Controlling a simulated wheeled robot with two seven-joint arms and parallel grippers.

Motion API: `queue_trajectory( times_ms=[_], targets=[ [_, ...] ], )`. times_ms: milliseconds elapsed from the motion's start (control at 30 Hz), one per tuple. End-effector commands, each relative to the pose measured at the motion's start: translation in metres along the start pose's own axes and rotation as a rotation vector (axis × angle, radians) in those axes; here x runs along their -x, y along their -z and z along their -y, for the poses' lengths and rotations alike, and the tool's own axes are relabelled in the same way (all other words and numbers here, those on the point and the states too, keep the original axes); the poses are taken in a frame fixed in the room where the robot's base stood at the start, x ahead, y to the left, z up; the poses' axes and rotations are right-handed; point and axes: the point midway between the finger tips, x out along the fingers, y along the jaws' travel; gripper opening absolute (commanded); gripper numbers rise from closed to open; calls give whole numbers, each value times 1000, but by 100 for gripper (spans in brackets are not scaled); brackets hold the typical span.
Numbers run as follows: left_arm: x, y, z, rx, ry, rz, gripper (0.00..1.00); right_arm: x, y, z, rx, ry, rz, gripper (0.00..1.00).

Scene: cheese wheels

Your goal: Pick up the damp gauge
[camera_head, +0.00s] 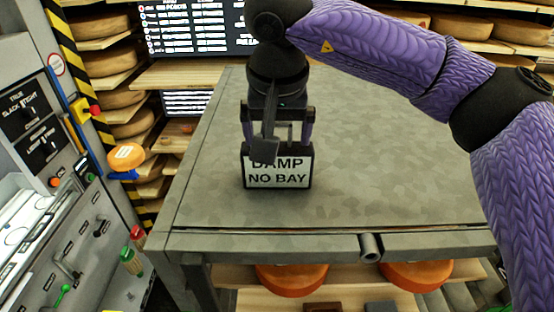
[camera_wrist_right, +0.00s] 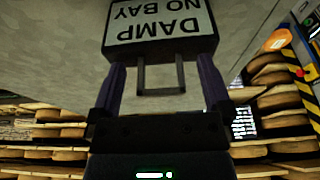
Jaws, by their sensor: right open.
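The damp gauge (camera_head: 278,180) is a dark-framed box with a white face reading "DAMP NO BAY" and a bar handle on top. It appears to stand upright on the grey table (camera_head: 400,195). In the right wrist view the damp gauge (camera_wrist_right: 160,28) appears upside down, its handle pointing toward my palm. My right gripper (camera_head: 278,138) comes from above and is open. Its purple fingers, also in the right wrist view (camera_wrist_right: 161,72), lie on either side of the handle, with gaps visible. In the head view a dark part hides some of the face's upper edge. My left gripper is not in view.
Shelves of cheese wheels (camera_head: 108,62) stand behind and at the left. A grey control cabinet (camera_head: 40,120) with knobs and levers stands at the left. Orange wheels (camera_head: 292,280) lie under the table. The tabletop around the gauge is clear.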

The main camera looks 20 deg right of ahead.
Motion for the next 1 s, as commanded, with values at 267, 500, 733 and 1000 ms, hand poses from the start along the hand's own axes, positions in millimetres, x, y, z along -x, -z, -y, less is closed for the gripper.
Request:
queue_trajectory(
  times_ms=[267,500,733,1000],
  targets=[
    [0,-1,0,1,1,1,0,0,0,0,-1,0,0,53],
    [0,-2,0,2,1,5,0,0,0,0,-1,0,0,3],
    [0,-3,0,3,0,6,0,1,0,0,-1,1,-1,0],
    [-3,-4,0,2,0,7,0,12,4,1,-3,1,-4,0]
  ],
)
